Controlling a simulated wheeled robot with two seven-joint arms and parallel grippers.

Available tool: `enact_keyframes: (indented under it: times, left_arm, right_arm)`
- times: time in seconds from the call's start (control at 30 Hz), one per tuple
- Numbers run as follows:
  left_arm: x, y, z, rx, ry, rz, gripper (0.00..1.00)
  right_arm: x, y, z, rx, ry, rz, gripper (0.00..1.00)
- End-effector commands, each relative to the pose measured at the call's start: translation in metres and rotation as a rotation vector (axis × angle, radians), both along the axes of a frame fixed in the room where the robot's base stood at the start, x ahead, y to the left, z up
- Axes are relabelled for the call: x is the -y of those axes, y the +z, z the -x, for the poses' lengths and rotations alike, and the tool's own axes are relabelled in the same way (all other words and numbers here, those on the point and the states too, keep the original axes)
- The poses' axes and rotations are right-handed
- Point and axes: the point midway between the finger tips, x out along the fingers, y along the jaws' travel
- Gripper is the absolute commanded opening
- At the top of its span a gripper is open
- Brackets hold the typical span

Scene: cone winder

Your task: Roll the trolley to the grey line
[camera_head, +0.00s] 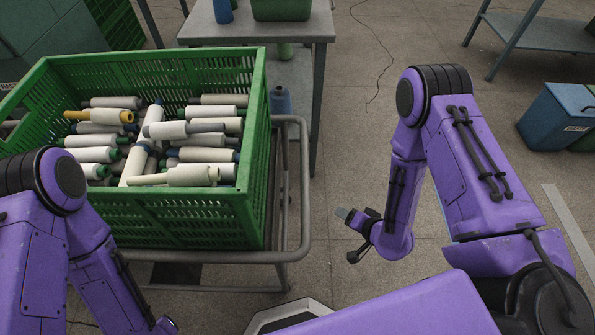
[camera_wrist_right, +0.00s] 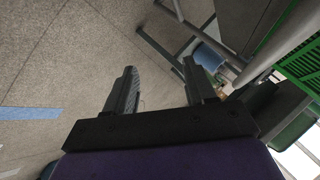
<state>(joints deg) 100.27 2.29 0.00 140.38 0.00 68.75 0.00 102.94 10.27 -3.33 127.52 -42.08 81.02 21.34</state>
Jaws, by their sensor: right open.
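The trolley (camera_head: 304,190) is a grey tube frame carrying a large green crate (camera_head: 190,222) at the left of the head view. Its rounded rail sticks out on the crate's right side. My right gripper (camera_head: 348,236) is open and empty, to the right of this rail and apart from it. In the right wrist view its two fingers (camera_wrist_right: 160,75) are spread, with grey tubes and the green crate (camera_wrist_right: 292,35) to the right. A pale grey line (camera_head: 572,232) lies on the floor at far right. My left arm shows at lower left, but its gripper is out of view.
Several yarn cones and bobbins (camera_head: 190,155) fill the crate. A grey table (camera_head: 270,32) stands behind it. A blue bin (camera_head: 552,118) and a shelf (camera_head: 535,33) stand at right. A blue strip (camera_wrist_right: 30,113) shows on the floor.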

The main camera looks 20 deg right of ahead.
Motion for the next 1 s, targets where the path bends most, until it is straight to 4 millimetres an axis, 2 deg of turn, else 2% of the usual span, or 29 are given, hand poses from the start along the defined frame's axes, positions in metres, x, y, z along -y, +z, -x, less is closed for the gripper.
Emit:
enact_keyframes:
  times: [0.03,0.1,0.2,0.3,0.47,0.57,0.8,1.0]
  left_arm:
    - [0.0,-0.01,0.0,-0.001,0.0,0.001,0.67]
    - [0.0,-0.016,0.0,-0.001,0.0,0.001,0.67]
    - [0.0,-0.022,0.0,-0.001,0.0,0.001,0.67]
    - [0.0,-0.025,0.0,0.0,0.0,0.0,0.67]
    - [0.0,-0.026,0.0,0.0,0.0,0.0,0.67]
    - [0.0,-0.025,0.0,0.0,0.0,0.0,0.67]
    - [0.0,-0.024,0.0,0.0,0.0,0.0,0.67]
    - [0.0,-0.024,0.0,0.0,0.0,0.0,0.67]
  right_arm:
    - [-0.006,0.004,-0.03,0.095,0.027,-0.123,0.55]
    - [-0.015,0.021,-0.06,0.192,0.092,-0.304,0.55]
    - [-0.023,0.044,-0.081,0.254,0.201,-0.513,0.55]
    - [-0.025,0.059,-0.087,0.259,0.292,-0.649,0.55]
    - [-0.029,0.069,-0.088,0.239,0.361,-0.732,0.55]
    - [-0.04,0.067,-0.095,0.236,0.369,-0.736,0.55]
    - [-0.082,0.057,-0.128,0.235,0.37,-0.734,0.55]
    - [-0.104,0.052,-0.146,0.233,0.366,-0.734,0.55]
